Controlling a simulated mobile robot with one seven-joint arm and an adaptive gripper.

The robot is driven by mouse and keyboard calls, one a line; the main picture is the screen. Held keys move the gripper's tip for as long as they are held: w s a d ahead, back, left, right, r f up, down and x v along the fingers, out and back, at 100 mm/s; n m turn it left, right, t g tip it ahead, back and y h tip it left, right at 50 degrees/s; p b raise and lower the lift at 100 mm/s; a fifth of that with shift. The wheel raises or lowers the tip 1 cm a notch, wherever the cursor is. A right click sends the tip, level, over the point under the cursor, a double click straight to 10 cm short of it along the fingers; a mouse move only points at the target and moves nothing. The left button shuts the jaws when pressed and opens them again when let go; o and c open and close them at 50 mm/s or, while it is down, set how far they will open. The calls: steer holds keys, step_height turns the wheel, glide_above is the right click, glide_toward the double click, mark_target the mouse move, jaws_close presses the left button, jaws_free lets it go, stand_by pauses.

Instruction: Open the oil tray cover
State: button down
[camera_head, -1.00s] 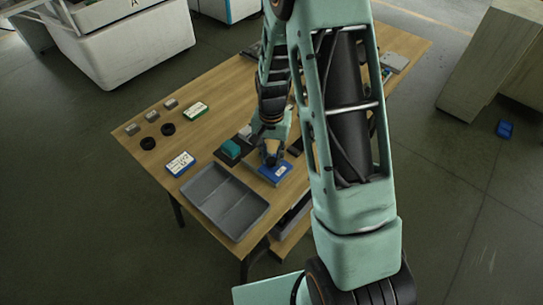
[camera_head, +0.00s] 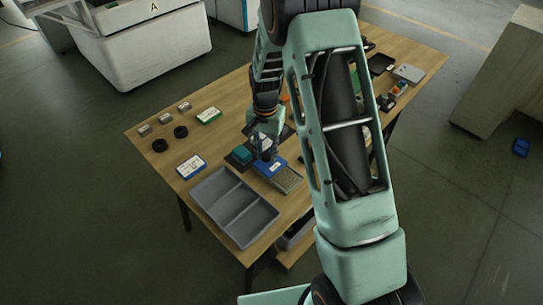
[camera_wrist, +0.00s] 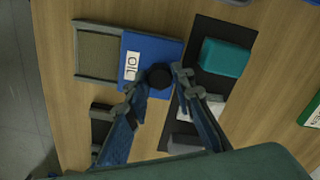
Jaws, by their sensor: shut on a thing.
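The oil tray cover (camera_head: 270,166) is a blue plate with a white label. In the wrist view the cover (camera_wrist: 155,50) reads "OIL" and has a round black knob (camera_wrist: 160,76). My gripper (camera_wrist: 157,82) is shut on this knob, a finger on either side; it also shows in the head view (camera_head: 264,153). The cover sits slid off part of the grey oil tray (camera_head: 289,181). The tray's uncovered end, with a tan-grey inside, shows beside the cover in the wrist view (camera_wrist: 97,53). The part of the tray under the cover is hidden.
A teal block (camera_head: 243,154) lies on a dark mat beside the cover. A white-and-blue labelled box (camera_head: 191,166) and small metal parts lie left. Some wood between them is clear.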

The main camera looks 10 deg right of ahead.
mark_target(267, 155)
steer(key=c, duration=1.7)
jaws_free()
steer(key=shift+o, duration=0.2)
steer(key=shift+r, duration=0.1)
step_height(267, 155, up, 12)
